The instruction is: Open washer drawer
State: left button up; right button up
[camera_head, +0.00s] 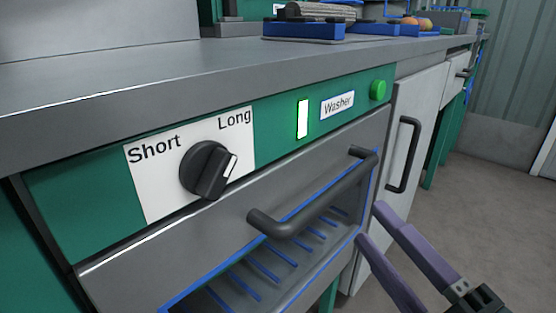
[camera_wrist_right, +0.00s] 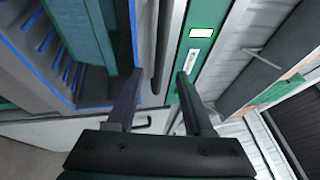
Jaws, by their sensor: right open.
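The washer drawer (camera_head: 130,282) is a grey front below a green panel and looks shut. It has a blue-edged window with blue slats behind it. Its dark bar handle (camera_head: 318,198) runs across the front. My right gripper (camera_head: 369,223) is open at the lower right, its purple fingers pointing towards the drawer's right side, apart from the handle in the head view. In the right wrist view the open fingers (camera_wrist_right: 158,75) point at the front, with a dark bar, likely the handle (camera_wrist_right: 164,50), in line with the gap between them. My left gripper is not in view.
The panel carries a Short/Long knob (camera_head: 207,170), a lit white indicator (camera_head: 302,118), a Washer label (camera_head: 338,105) and a green button (camera_head: 378,90). A grey countertop (camera_head: 200,80) overhangs above. A white cabinet door with a dark handle (camera_head: 404,155) stands to the right. Floor is clear at right.

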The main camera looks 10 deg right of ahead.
aim_at(341, 183)
jog(key=b+x, duration=0.1)
jog(key=x, duration=0.7)
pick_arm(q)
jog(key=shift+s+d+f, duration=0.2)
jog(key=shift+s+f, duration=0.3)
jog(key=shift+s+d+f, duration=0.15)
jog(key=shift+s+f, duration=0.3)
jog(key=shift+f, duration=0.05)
pick_arm(e)
jog(key=shift+w, duration=0.1)
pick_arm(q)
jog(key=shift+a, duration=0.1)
pick_arm(e)
grip_shut()
